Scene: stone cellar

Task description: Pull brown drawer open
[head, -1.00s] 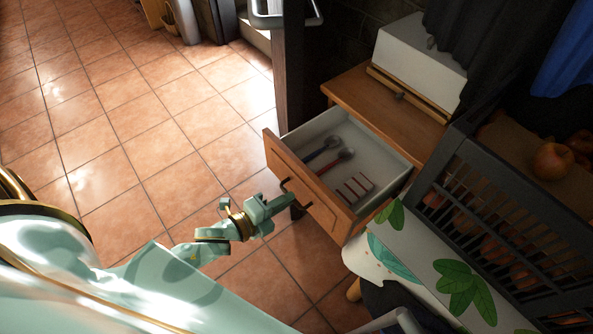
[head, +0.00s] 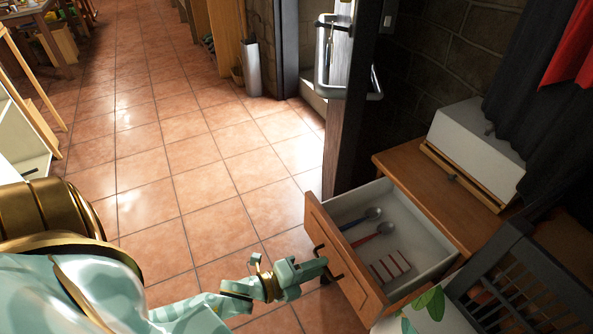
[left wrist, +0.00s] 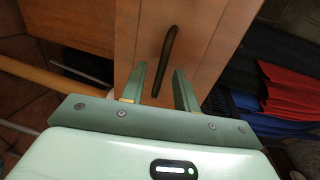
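The brown drawer (head: 345,262) stands pulled out of the wooden cabinet, its white inside showing. Its dark bar handle (head: 329,264) is on the front panel; the handle also shows in the left wrist view (left wrist: 164,62). My left gripper (head: 318,268) is at the handle, in front of the panel. In the left wrist view its two fingers (left wrist: 160,78) are spread apart, with the handle's near end between them and a gap on each side. The fingers do not close on it. My right gripper is in neither view.
Inside the drawer lie a blue-handled spoon (head: 361,218), a red-handled spoon (head: 371,235) and a red-striped item (head: 391,266). A white box (head: 478,143) sits on the cabinet top (head: 430,182). A dark slatted crate (head: 525,285) stands at right. Tiled floor (head: 150,185) is clear to the left.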

